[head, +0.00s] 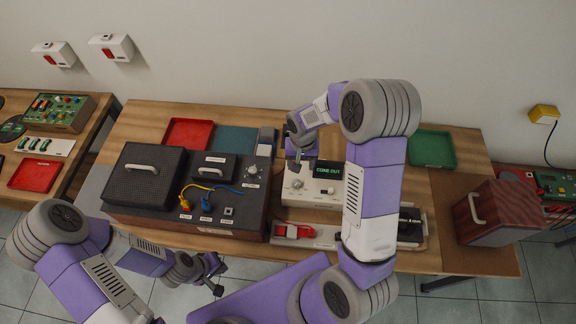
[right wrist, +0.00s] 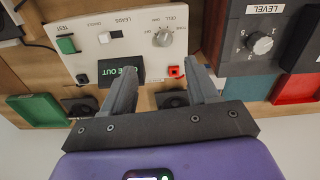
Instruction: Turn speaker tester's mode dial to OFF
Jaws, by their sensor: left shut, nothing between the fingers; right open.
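The speaker tester looks to be the white panel box (head: 318,190) right of centre, with a dark display in green letters, seemingly "CONE OUT". In the right wrist view the panel (right wrist: 98,30) appears upside down, with a round grey dial (right wrist: 163,37); its setting is too small to read. The dial also shows in the head view (head: 297,184). My left gripper (head: 219,277) is shut and empty, low before the table's front edge.
A dark box (head: 186,218) with a LEVEL knob (right wrist: 261,44) and coloured leads adjoins the tester. A red-handled tool (head: 292,232) lies in front of it. Red (head: 188,132) and green (head: 432,148) trays lie behind. A reddish wooden box (head: 490,212) stands at right.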

